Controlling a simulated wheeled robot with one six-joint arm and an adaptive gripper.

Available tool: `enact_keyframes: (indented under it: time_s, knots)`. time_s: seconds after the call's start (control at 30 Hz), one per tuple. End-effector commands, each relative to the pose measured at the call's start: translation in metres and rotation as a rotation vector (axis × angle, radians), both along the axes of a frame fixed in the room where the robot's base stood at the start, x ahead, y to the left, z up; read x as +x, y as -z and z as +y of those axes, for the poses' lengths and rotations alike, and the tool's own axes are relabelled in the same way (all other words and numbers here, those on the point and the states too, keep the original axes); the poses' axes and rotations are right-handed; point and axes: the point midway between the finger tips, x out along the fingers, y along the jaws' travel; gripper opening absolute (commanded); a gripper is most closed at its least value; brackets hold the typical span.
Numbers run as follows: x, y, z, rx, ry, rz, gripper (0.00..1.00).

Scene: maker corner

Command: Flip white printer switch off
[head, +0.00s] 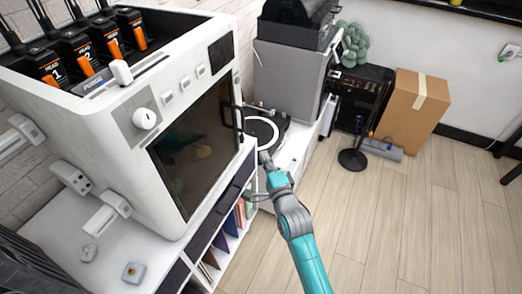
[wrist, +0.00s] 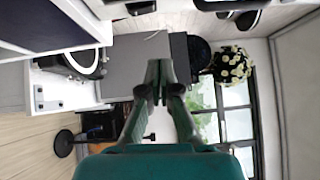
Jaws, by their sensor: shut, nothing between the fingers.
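The white printer (head: 110,140) stands on a white-topped cabinet at the left of the head view. Its front has a round white knob (head: 146,118), a row of small white switches (head: 184,84), and a dark window. A white lever (head: 122,72) stands up on its top beside the PURGE label. I cannot tell from the picture whether the switches are on or off. My gripper (head: 264,157) is to the right of the printer, apart from its front panel. In the wrist view my gripper (wrist: 158,68) has its fingers together and holds nothing.
A black round device with a white ring (head: 262,132) sits on the white bench beyond my gripper. A grey machine (head: 285,78), a cardboard box (head: 412,108) and a black stand (head: 353,159) are farther back. The wooden floor (head: 400,220) at right is clear.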

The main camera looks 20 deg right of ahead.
Motion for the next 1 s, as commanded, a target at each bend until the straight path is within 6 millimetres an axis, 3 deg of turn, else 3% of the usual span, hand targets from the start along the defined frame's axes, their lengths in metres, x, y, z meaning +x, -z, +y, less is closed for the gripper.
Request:
enact_keyframes:
  time_s: [0.1,0.3,1.0]
  knots:
    - [-0.018,-0.001,0.000,0.000,0.000,0.001,0.00]
    - [-0.032,-0.003,0.000,0.000,0.000,0.000,0.00]
    - [-0.041,0.002,0.000,-0.020,0.002,0.006,0.00]
